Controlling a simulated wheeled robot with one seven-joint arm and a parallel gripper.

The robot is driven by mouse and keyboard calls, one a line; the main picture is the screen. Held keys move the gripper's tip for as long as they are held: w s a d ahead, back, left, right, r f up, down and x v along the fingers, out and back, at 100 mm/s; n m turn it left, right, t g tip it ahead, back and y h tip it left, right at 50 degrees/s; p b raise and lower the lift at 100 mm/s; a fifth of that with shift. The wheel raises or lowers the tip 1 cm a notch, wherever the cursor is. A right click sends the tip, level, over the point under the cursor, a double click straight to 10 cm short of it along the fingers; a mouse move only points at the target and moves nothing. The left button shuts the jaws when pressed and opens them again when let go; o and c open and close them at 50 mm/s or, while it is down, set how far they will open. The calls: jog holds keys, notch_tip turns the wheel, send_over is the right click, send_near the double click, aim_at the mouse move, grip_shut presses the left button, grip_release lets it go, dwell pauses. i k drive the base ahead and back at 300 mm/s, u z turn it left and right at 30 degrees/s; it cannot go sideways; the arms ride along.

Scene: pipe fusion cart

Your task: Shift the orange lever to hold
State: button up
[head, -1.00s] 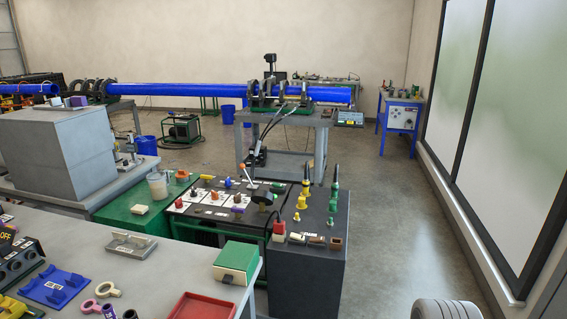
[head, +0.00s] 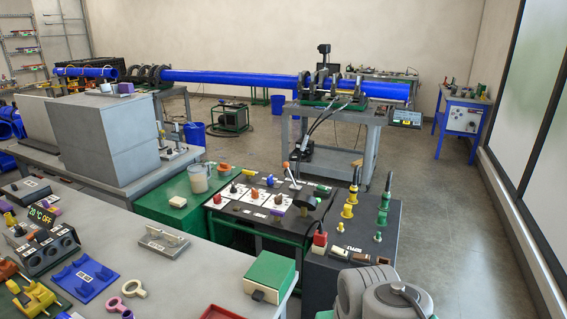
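A lever with a small orange knob (head: 285,165) stands on the dark-topped control cart in the middle of the head view. Its thin shaft leans, with the knob up and to the left of its base. The position labels are too small to read, so I cannot tell which setting it is at. A grey rounded part of my own arm shows at the bottom right, apart from the lever. My gripper's fingers are not in view.
The control cart (head: 240,222) also carries white panels and several coloured knobs. A dark cabinet (head: 375,248) with yellow and green fittings stands at its right. A grey table (head: 195,272) with a green box (head: 270,275) is in front. Floor is clear at the right.

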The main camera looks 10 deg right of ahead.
aim_at(285, 164)
jog(key=z, duration=1.65)
jog(key=i, duration=4)
jog(key=u, duration=1.95)
jog(key=i, duration=4)
jog(key=u, duration=0.35)
